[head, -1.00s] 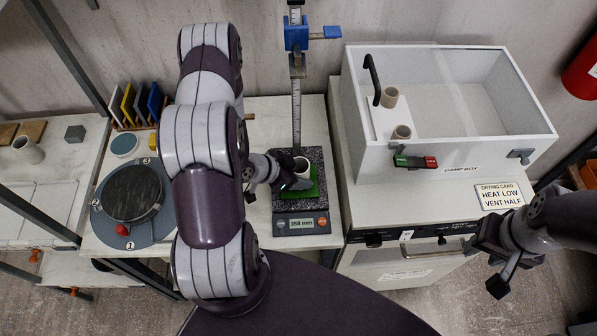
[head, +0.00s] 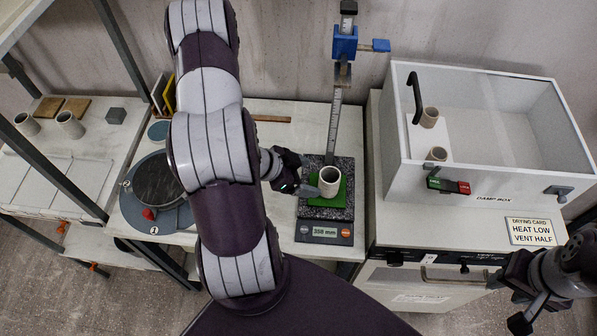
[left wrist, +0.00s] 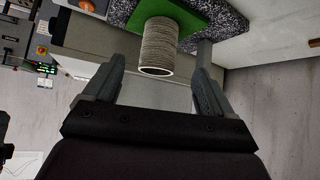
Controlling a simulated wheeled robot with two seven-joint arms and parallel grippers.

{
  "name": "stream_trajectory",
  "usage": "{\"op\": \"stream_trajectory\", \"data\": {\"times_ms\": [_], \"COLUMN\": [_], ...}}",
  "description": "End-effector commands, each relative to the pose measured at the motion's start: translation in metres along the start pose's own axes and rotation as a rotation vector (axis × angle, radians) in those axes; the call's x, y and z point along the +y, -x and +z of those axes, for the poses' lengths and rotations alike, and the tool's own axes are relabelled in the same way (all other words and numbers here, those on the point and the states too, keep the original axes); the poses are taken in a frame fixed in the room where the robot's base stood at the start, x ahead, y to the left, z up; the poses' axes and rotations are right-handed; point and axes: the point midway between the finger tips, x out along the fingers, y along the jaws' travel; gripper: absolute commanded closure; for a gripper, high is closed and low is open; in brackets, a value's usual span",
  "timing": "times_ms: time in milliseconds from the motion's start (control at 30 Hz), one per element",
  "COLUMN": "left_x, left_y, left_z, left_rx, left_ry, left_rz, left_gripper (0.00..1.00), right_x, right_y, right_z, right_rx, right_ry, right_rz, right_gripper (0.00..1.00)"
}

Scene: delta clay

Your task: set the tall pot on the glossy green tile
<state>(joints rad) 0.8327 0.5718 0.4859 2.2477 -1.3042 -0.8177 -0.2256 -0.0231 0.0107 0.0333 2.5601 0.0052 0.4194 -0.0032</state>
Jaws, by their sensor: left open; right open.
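The tall pot (head: 329,180), a pale ribbed cylinder, stands upright on the glossy green tile (head: 326,200). The tile lies on the speckled granite plate (head: 341,212) of a height gauge. In the left wrist view the pot (left wrist: 157,42) rests with its base on the green tile (left wrist: 190,18), its rim towards me. My left gripper (head: 307,187) is open just left of the pot. In the left wrist view its fingers (left wrist: 158,68) are spread on either side of the pot's rim, with gaps. My right gripper (head: 518,300) is open and empty at the lower right.
The gauge's upright column (head: 334,115) rises behind the pot. A white damp box (head: 475,182) with small pots inside stands to the right. A dark turntable (head: 158,181) is to the left, partly behind my left arm. Two more pots (head: 70,125) stand on the far-left shelf.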

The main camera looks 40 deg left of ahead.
Motion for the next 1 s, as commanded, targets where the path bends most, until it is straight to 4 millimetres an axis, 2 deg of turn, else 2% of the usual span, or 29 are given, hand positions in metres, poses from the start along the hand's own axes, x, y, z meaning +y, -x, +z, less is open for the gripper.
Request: {"op": "stream_trajectory", "data": {"times_ms": [100, 267, 367, 433, 467, 533, 600, 700, 733, 833, 1000], "left_x": [-0.001, -0.008, -0.030, -0.034, -0.029, -0.005, 0.030, 0.074, 0.083, 0.097, 0.097], "left_y": [0.019, 0.028, 0.031, 0.041, 0.046, 0.058, 0.067, 0.076, 0.077, 0.080, 0.080], "left_z": [-0.001, -0.003, -0.018, -0.041, -0.052, -0.075, -0.093, -0.109, -0.112, -0.114, -0.114], "left_rx": [0.000, -0.063, -0.263, -0.405, -0.453, -0.532, -0.581, -0.623, -0.631, -0.646, -0.648], "left_ry": [0.002, -0.004, 0.016, 0.084, 0.127, 0.248, 0.369, 0.495, 0.517, 0.556, 0.559], "left_rz": [-0.002, -0.028, -0.143, -0.252, -0.288, -0.341, -0.341, -0.299, -0.287, -0.266, -0.266], "left_gripper": [0.15, 0.15, 0.15, 0.15, 0.15, 0.15, 0.15, 0.15, 0.15, 0.15, 0.15], "right_x": [0.000, 0.000, 0.000, 0.000, 0.000, 0.000, 0.000, 0.000, 0.000, 0.000, 0.000], "right_y": [0.003, 0.003, 0.003, 0.003, 0.003, 0.003, 0.003, 0.003, 0.003, 0.003, 0.003], "right_z": [0.000, 0.000, 0.000, 0.000, 0.000, 0.000, 0.000, 0.000, 0.000, 0.000, 0.000], "right_rx": [0.000, 0.000, 0.000, 0.000, 0.000, 0.000, 0.000, 0.000, 0.000, 0.000, 0.000], "right_ry": [0.000, 0.000, 0.000, 0.000, 0.000, 0.000, 0.000, 0.000, 0.000, 0.000, 0.000], "right_rz": [0.000, 0.000, 0.000, 0.000, 0.000, 0.000, 0.000, 0.000, 0.000, 0.000, 0.000], "right_gripper": [0.60, 0.60, 0.60, 0.60, 0.60, 0.60, 0.60, 0.60, 0.60, 0.60, 0.60]}}
